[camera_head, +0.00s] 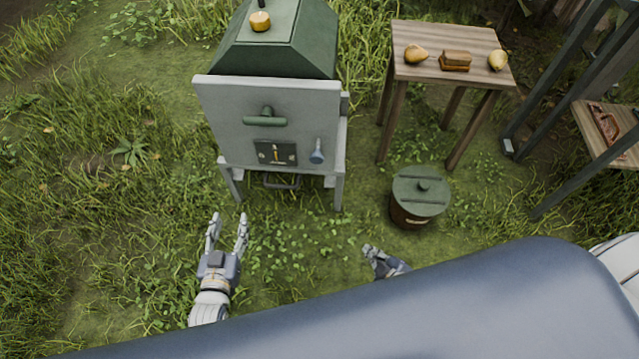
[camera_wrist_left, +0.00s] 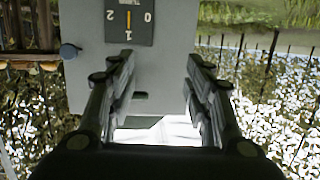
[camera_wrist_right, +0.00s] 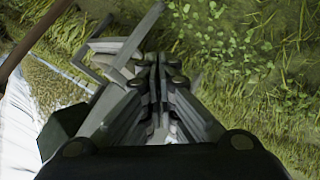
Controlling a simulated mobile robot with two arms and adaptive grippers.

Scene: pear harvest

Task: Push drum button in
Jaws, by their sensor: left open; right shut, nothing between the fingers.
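A grey and green machine (camera_head: 265,110) stands ahead. A blue-grey button-like knob (camera_head: 317,152) sticks out of its front at the right; it also shows at the left edge of the panel in the left wrist view (camera_wrist_left: 69,51). No label marks it as the drum button. Beside it is a dark dial plate (camera_head: 277,153) with an orange pointer, numbered in the left wrist view (camera_wrist_left: 129,22). My left gripper (camera_head: 228,219) is open and empty, below and left of the machine, facing its front. My right gripper (camera_head: 369,250) is shut and empty, low to the right of the machine.
A brown barrel with a green lid (camera_head: 419,190) stands right of the machine. A wooden table (camera_head: 425,37) holds two pears (camera_head: 416,54) and a brown block (camera_head: 456,60). A green handle (camera_head: 265,118) crosses the machine's front. Grass in front is open.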

